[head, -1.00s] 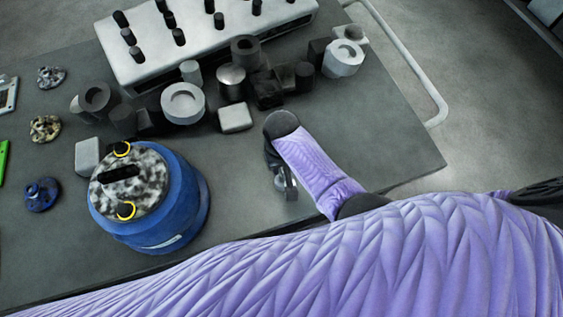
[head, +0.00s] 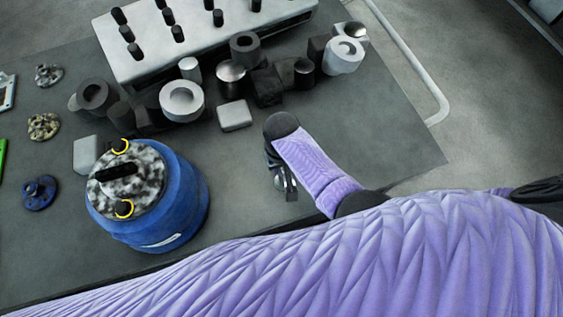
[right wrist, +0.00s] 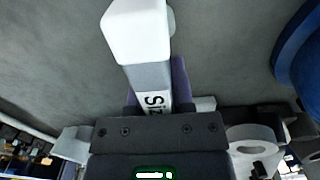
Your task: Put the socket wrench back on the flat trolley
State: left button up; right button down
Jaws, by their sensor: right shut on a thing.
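My right gripper (head: 284,184) points down over the bare front part of the dark flat trolley top (head: 390,140), right of the blue canister. In the right wrist view my right gripper (right wrist: 155,98) is shut on a pale grey and white bar with printed letters, which I take to be the socket wrench (right wrist: 140,40). The wrench's white end reaches out beyond the fingers. In the head view the gripper hides most of it. I cannot tell whether it touches the trolley top. My left gripper is not in view.
A blue canister (head: 185,200) with a speckled top stands left of the gripper. Several grey rings, cylinders and blocks (head: 181,101) lie behind it, before a white rack (head: 200,40) with black pegs. A tubular handle (head: 410,60) edges the right side. The right front top is clear.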

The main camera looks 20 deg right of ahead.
jog(key=shift+f, duration=0.45)
jog(key=shift+c, duration=2)
grip_release()
jog(key=o, duration=0.4)
